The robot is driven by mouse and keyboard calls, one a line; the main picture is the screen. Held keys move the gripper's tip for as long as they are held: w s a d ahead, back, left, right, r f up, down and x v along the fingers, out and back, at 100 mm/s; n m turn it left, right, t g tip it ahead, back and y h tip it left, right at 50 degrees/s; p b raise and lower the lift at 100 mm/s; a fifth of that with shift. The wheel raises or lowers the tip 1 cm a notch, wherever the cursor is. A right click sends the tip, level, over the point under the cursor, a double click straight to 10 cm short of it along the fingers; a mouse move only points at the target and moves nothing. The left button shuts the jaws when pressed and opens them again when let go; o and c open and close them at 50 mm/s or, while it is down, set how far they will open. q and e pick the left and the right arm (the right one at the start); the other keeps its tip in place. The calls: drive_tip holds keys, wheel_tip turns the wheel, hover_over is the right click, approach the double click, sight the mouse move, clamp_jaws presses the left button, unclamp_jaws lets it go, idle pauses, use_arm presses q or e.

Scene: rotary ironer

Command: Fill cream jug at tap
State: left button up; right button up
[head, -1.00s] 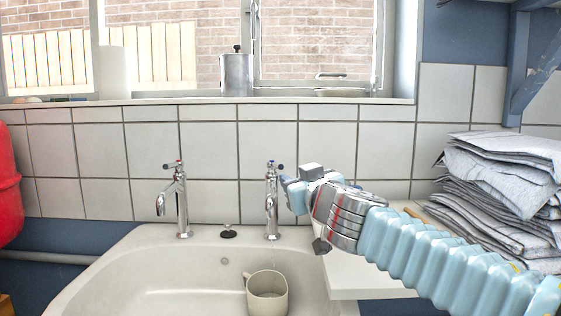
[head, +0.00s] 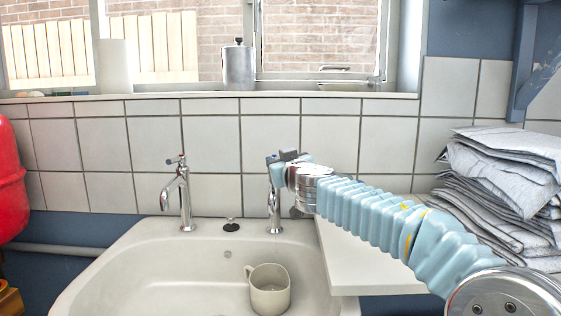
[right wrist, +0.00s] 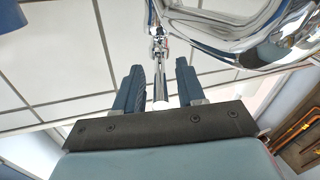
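The cream jug (head: 268,292) stands upright in the basin of the white sink (head: 130,280), its handle to the left; no water shows running into it. The right chrome tap (head: 274,215) rises behind it, its top hidden by my right gripper (head: 275,163). The left chrome tap (head: 183,200) is free. In the right wrist view my right gripper (right wrist: 158,82) has its two dark fingers apart, with a slim chrome and white part showing between them; contact cannot be told. My left gripper is not in view.
Folded grey cloths (head: 505,195) are stacked at the right beside a white worktop (head: 370,265). A black plug (head: 231,225) sits between the taps. A red rounded object (head: 8,180) is at the left edge. A metal canister (head: 238,67) stands on the windowsill.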

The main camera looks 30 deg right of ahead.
drive_tip(key=shift+c, duration=0.4)
clamp_jaws()
drive_tip(key=h+b, duration=0.1)
drive_tip(key=a+m+h+b, duration=0.1)
drive_tip(key=b, duration=0.1)
drive_tip(key=m+g+h+b, duration=0.1)
drive_tip(key=b, duration=0.1)
drive_tip(key=shift+w+a+f+h, duration=0.2)
drive_tip(key=shift+w+f+h, duration=0.05)
drive_tip(key=shift+f+h, duration=0.1)
drive_tip(key=shift+w+a+r+m+g+h+b, duration=0.15)
drive_tip(key=shift+r+m+g+h+b, duration=0.2)
drive_tip(key=shift+m+g+h+b, duration=0.35)
